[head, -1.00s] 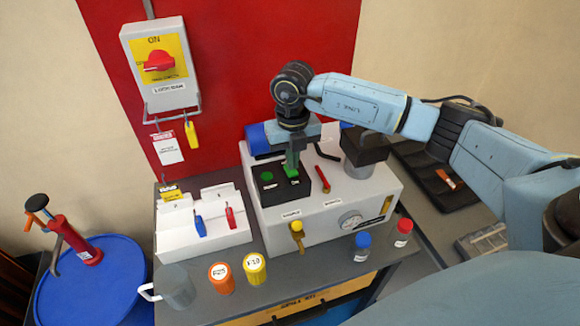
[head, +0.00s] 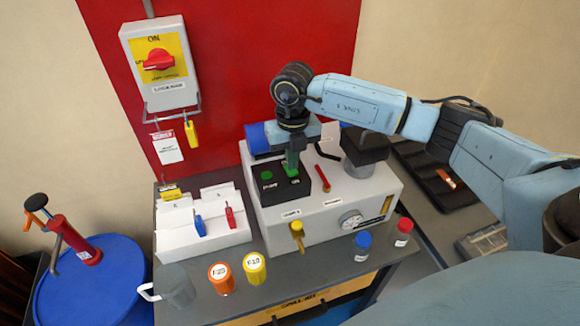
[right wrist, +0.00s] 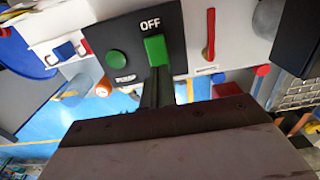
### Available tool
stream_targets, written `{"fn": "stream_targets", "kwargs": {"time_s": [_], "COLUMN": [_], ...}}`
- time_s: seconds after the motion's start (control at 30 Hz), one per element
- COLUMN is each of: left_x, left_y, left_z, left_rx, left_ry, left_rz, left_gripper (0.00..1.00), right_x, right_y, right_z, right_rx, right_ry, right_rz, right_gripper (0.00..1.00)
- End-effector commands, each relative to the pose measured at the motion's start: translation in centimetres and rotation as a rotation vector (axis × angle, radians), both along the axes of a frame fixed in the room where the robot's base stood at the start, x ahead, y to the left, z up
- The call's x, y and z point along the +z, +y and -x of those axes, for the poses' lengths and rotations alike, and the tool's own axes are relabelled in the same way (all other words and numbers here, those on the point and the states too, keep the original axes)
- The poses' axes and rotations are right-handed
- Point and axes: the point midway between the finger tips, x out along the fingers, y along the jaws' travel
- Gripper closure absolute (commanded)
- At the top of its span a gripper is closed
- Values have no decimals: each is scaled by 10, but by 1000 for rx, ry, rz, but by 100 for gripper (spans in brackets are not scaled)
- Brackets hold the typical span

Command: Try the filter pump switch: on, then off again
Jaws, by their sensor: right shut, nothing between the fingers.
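The filter pump switch is a green rocker (right wrist: 155,50) on a black control box (head: 300,190) on top of the white filter unit (head: 340,195). In the right wrist view "OFF" is printed beside one end of the rocker. A round green lamp or button (right wrist: 117,61) sits beside it, near a "PUMP" label. My right gripper (right wrist: 157,75) is shut and empty, its fingertips at the rocker's end away from "OFF". They seem to touch it, but contact is unclear. In the head view my right gripper (head: 291,168) covers much of the rocker. My left gripper is out of view.
A red lever (head: 328,165) stands close to the right of the control box. A yellow-handled valve (head: 297,230) and a gauge (head: 350,219) are on the unit's front. Blue (head: 362,239) and red-capped (head: 404,226) bottles stand nearby. A red isolator switch (head: 158,60) is on the wall.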

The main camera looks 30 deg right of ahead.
Motion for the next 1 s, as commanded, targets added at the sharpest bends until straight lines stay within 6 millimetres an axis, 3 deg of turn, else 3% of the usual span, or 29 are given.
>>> {"fn": "stream_targets", "kwargs": {"time_s": [1.0], "left_x": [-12], "left_y": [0], "left_z": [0], "left_rx": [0], "left_ry": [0], "left_rz": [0], "left_gripper": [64], "right_x": [-16], "right_y": [0], "right_z": [0], "right_rx": [0], "right_ry": [0], "right_rz": [0], "right_gripper": [100]}}
